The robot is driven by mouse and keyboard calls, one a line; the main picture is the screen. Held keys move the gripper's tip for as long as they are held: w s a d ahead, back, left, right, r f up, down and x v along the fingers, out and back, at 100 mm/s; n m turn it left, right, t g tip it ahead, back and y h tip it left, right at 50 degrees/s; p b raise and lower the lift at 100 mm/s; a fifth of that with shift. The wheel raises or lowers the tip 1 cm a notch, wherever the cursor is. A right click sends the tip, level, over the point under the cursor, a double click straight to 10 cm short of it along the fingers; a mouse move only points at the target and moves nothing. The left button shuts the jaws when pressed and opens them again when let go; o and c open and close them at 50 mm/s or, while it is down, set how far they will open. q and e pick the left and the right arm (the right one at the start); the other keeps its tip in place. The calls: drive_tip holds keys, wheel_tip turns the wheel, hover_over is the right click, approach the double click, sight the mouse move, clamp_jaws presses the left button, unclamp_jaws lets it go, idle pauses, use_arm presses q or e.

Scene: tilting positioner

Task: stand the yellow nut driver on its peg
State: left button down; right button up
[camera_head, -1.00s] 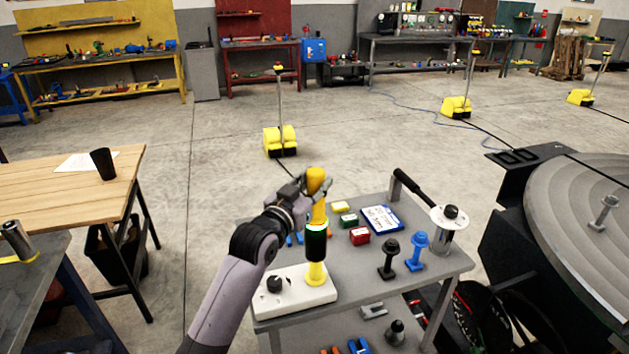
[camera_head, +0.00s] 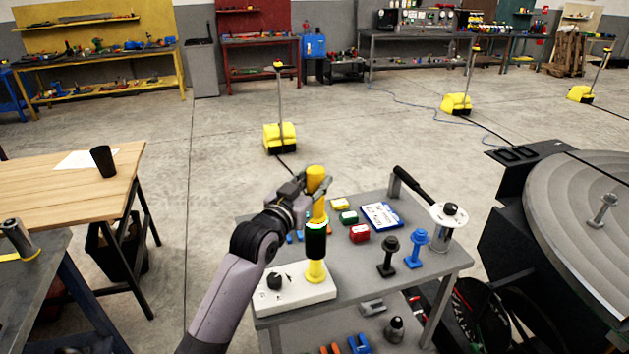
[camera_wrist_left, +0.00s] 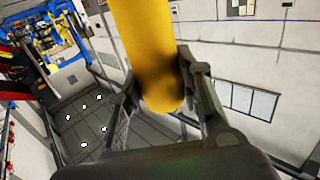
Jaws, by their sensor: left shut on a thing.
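My left gripper (camera_head: 314,190) is shut on the yellow nut driver (camera_head: 317,176), around its upper part. The driver is close to upright. The foot is at the white box (camera_head: 297,292). I cannot tell where the driver ends and its peg begins, or whether the driver is seated. In the left wrist view the yellow driver (camera_wrist_left: 147,45) sits between my two dark fingers (camera_wrist_left: 160,90). My right gripper is not in view.
A round grey table (camera_head: 585,225) stands at the right.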

use_arm(q)
drive_tip(key=shift+r, duration=0.1)
drive_tip(key=shift+f+b, duration=1)
drive_tip(key=shift+f, duration=0.55)
drive_tip(key=shift+f+b, duration=0.45)
drive_tip(key=shift+f, duration=0.35)
drive_tip(key=shift+f+b, duration=0.8)
drive_tip(key=shift+f, duration=0.75)
